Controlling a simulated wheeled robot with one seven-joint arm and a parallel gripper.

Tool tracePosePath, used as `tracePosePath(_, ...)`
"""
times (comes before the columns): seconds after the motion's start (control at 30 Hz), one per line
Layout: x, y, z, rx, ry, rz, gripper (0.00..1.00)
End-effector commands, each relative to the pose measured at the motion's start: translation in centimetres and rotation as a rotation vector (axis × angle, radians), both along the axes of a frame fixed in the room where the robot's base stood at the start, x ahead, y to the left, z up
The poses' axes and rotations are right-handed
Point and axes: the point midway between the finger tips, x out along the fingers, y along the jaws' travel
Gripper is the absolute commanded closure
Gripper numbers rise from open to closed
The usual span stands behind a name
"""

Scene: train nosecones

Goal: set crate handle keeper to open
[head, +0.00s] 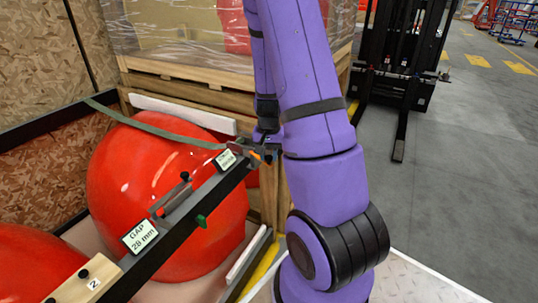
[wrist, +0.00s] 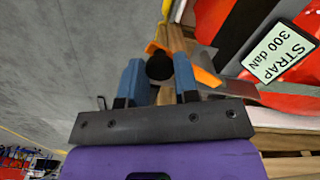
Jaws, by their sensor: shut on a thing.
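My gripper (wrist: 159,62) has its two blue fingers on either side of a black round knob (wrist: 160,68) and is shut on it. An orange piece (wrist: 206,77) shows beside the knob in the wrist view, on both sides of the fingers. I cannot tell for sure which of these parts is the crate handle keeper, or its setting. In the head view my gripper (head: 266,140) is at the far end of the black crate rail (head: 185,228), partly hidden by my purple arm. A bit of orange (head: 255,155) shows just below it.
A STRAP 300 daN label (wrist: 281,50) is close to the gripper. A green strap (head: 150,127) crosses a red nosecone (head: 150,180). A GAP 28 mm label (head: 139,236) sits on the rail. A wrapped pallet load stands behind. A forklift (head: 400,65) and open floor are at right.

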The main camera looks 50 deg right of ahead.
Motion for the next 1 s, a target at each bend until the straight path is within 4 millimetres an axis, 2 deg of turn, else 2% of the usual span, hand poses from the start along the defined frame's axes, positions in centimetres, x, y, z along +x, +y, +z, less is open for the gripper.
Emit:
tracePosePath(0.03,0.1,0.1,0.0,0.001,-0.001,0.001,1.00)
tracePosePath(0.07,0.1,0.1,0.0,0.001,-0.001,0.001,0.67)
tracePosePath(0.1,0.1,0.1,0.0,0.001,-0.001,0.001,0.57)
tracePosePath(0.17,0.1,0.1,0.0,0.001,-0.001,0.001,0.45)
tracePosePath(0.43,0.0,0.0,0.0,0.001,-0.001,0.001,0.45)
tracePosePath(0.57,0.1,0.0,0.7,0.000,-0.002,0.002,0.45)
tracePosePath(0.67,0.1,0.0,2.0,-0.001,-0.003,0.003,0.45)
tracePosePath(1.0,0.1,0.1,8.0,-0.001,-0.004,0.003,0.45)
